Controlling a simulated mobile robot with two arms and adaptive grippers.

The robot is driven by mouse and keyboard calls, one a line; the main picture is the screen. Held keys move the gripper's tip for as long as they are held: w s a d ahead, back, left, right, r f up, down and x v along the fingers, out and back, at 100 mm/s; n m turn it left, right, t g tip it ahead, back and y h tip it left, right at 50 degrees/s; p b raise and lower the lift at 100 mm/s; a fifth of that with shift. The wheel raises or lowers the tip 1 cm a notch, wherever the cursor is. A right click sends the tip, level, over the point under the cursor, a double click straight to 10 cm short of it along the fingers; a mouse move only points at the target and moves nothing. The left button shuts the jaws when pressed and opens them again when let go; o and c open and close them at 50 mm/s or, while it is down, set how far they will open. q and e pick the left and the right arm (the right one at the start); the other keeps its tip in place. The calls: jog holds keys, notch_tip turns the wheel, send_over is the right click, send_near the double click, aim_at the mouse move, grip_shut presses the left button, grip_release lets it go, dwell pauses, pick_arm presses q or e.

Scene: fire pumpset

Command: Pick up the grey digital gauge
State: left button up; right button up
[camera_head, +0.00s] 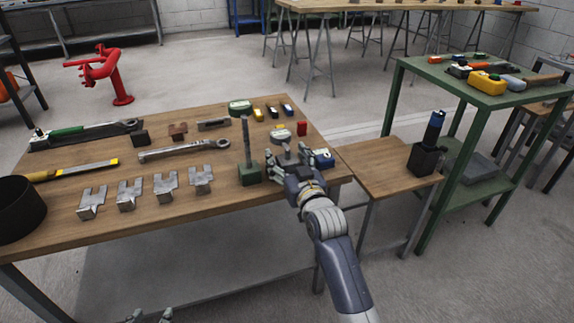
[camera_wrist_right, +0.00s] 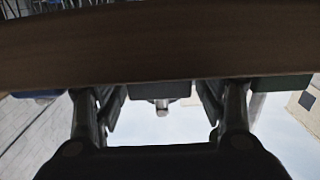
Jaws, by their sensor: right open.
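My right gripper (camera_head: 286,160) is open at the front right of the wooden workbench (camera_head: 120,238). The grey part also shows just behind the fingers in the head view (camera_head: 287,149). I cannot tell for sure that it is the grey digital gauge, since the fingers hide much of it. The tips of my left gripper (camera_head: 149,316) show at the bottom edge, mostly cut off.
A green block with an upright post (camera_head: 246,143) stands just left of my right gripper, and a blue item (camera_head: 324,158) just right. Metal brackets (camera_head: 164,180), wrenches and small coloured items lie on the bench. A lower wooden table (camera_head: 380,160) at right holds a black holder.

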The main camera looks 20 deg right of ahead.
jog(key=c, duration=1.5)
jog(key=shift+r, duration=0.2)
grip_shut()
jog(key=shift+r, duration=0.1)
